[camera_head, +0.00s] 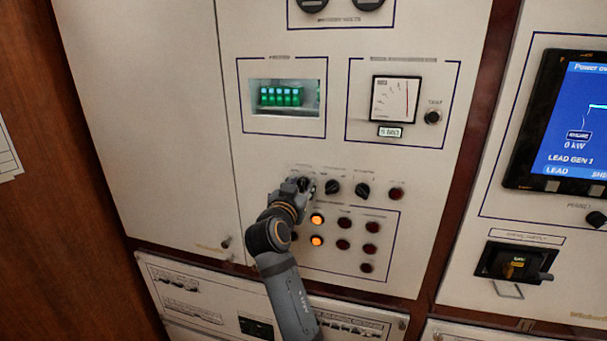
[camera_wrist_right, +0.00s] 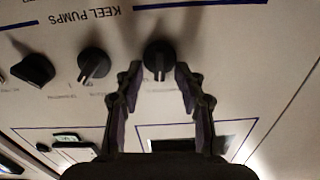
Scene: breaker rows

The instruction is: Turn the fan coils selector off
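A row of black rotary selectors is on the panel. The left one is mostly hidden by my right gripper (camera_head: 304,185) in the head view; the middle selector (camera_head: 332,187) and right selector (camera_head: 362,190) show clear. Their small labels are too blurred to tell which is the fan coils one. In the right wrist view, upside down, the selector at my fingers (camera_wrist_right: 160,56) sits between the two fingertips of my right gripper (camera_wrist_right: 159,72). The fingers are spread on both sides, with slim gaps seeming to show. My left gripper is out of view.
Below the selectors are lit orange lamps (camera_head: 317,219) and dark red lamps (camera_head: 344,223). A red lamp (camera_head: 396,194) ends the selector row. Above are a window with green parts (camera_head: 281,97) and a meter (camera_head: 395,99). A screen (camera_head: 572,125) is at the right.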

